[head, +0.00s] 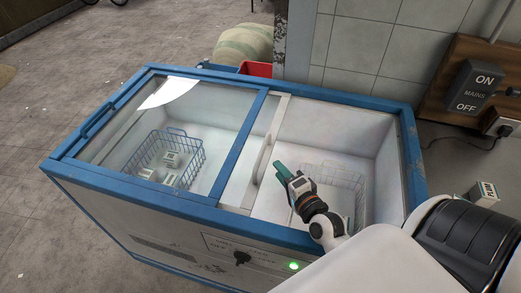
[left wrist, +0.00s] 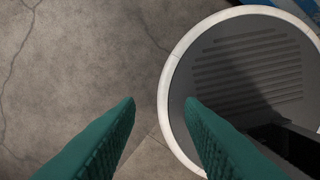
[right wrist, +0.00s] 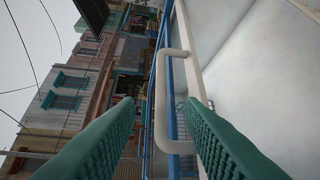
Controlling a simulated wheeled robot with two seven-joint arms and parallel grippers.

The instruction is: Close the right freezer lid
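The chest freezer (head: 150,225) has a blue rim, and its right half is uncovered. The right lid (head: 283,112) is slid left, with most of it under the blue-framed left lid (head: 262,110). Its pale handle (head: 262,160) stands along its edge and shows in the right wrist view (right wrist: 160,125). My right gripper (head: 280,172) is over the opening, just right of the handle. In the right wrist view its fingers (right wrist: 160,101) are apart, with the handle bar seen between them; contact is not visible. My left gripper (left wrist: 160,101) is open and empty, above the floor.
A wire basket (head: 345,185) stands in the open right half. Another basket (head: 168,155) with several small boxes is under the left glass. A tiled wall (head: 390,45) and a mains switch (head: 475,88) are behind and right. A small box (head: 484,194) is at the right.

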